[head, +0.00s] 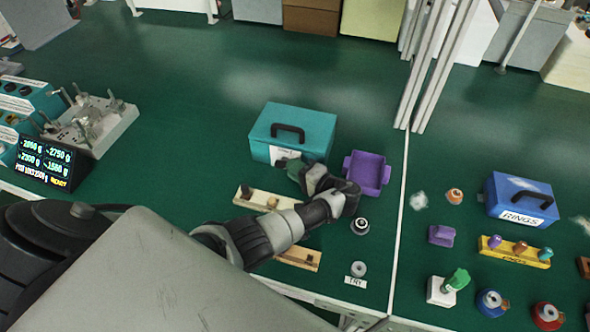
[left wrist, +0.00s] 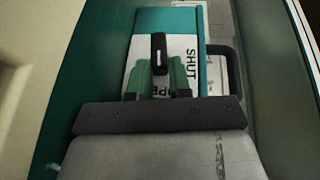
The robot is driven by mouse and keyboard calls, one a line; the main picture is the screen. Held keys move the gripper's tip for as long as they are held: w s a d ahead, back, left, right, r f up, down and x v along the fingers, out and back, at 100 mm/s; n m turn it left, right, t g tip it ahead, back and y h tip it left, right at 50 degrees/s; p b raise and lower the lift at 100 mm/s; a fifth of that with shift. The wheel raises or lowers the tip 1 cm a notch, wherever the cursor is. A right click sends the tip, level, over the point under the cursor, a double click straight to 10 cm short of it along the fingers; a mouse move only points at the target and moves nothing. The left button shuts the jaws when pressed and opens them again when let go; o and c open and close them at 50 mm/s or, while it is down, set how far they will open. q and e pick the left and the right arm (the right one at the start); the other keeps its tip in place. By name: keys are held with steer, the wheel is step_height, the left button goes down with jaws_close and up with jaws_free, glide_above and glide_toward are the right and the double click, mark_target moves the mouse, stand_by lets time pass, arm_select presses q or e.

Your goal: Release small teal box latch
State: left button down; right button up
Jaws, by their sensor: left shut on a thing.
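The small teal box (head: 315,122) stands on the green bench with its lid down and a black handle on top. In the head view my left gripper (head: 290,163) is at its front face, over part of the white label. In the left wrist view the teal box (left wrist: 165,20) carries a white label reading "SHUT" and a partly covered word showing "PE". The black latch (left wrist: 159,48) stands out from this face. My left gripper (left wrist: 159,78) has its green fingers either side of the latch's lower part, shut on it. My right gripper is out of view.
A purple tray (head: 367,173) stands right of the teal box. Wooden racks (head: 263,199) and a dark round part (head: 360,226) lie near my left arm. A blue "RINGS" box (head: 520,198) is further right. The bench behind the teal box is clear.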

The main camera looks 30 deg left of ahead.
arm_select(q)
steer(key=c, duration=1)
jaws_free()
steer(key=shift+c, duration=0.2)
steer(key=d, duration=0.3)
steer(key=s+d+b, duration=0.1)
steer(key=d, duration=0.3)
steer(key=d+r+b, duration=0.1)
steer(key=d, duration=0.2)
steer(key=shift+s+d, duration=0.25)
steer(key=shift+s, duration=0.1)
steer(key=shift+r, duration=0.1)
